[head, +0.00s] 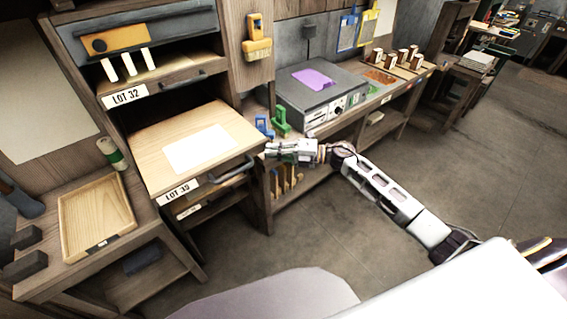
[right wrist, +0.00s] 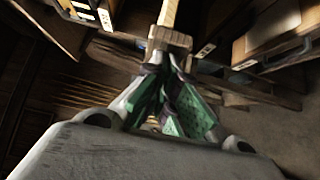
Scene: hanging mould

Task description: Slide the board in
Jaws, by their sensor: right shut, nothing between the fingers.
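The light wooden board (head: 195,146) sticks out of the dark cabinet at the left in the head view, with a white sheet on top. Its front bears the label LOT 35 and a dark bar handle (head: 232,172). My right gripper (head: 268,151) is shut and empty, beside the board's right front corner, just right of the handle. Whether it touches the board I cannot tell. In the right wrist view its green-padded fingers (right wrist: 180,105) are together; that view is blurred. My left gripper is not in view.
A drawer labelled LOT 32 (head: 125,97) is above the board. A wooden tray (head: 68,226) lies on the left bench. A grey hotplate-like box (head: 318,98) and blue and green clamps (head: 281,122) stand on the right bench. The floor (head: 225,262) in front is clear.

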